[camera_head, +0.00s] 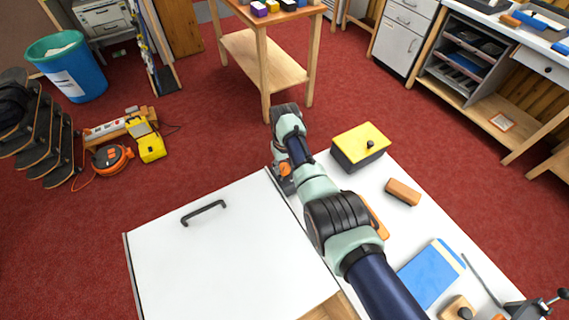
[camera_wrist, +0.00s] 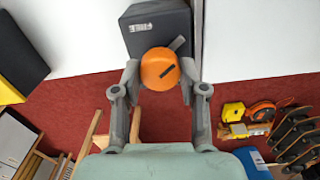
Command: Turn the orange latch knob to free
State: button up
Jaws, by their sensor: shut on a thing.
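The orange latch knob (camera_wrist: 159,66) is round with a dark line on its face, in the wrist view. It sits on a dark grey block (camera_wrist: 158,20) with a white label that appears to read FREE. A short grey pointer (camera_wrist: 177,43) sticks out at the knob's upper right, to the right of the label. My gripper (camera_wrist: 159,78) is shut on the knob, one finger on each side. In the head view a bit of the orange knob (camera_head: 285,169) shows beside my gripper, at the far corner of a white panel (camera_head: 220,260); my arm hides most of the latch.
The white panel has a black handle (camera_head: 203,212). Right of my arm on the bench lie a yellow-topped box (camera_head: 361,142), an orange-brown block (camera_head: 402,192) and a blue book (camera_head: 430,275). A wooden table (camera_head: 265,60) stands beyond.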

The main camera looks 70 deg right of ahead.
aim_at(284, 167)
jog(key=n, duration=0.5)
jog(key=shift+n+p, duration=0.3)
jog(key=shift+p, duration=0.05)
jog(key=shift+n, duration=2.2)
jog(key=o, duration=1.1)
jog(key=shift+o, duration=0.2)
notch_tip(284, 167, up, 12)
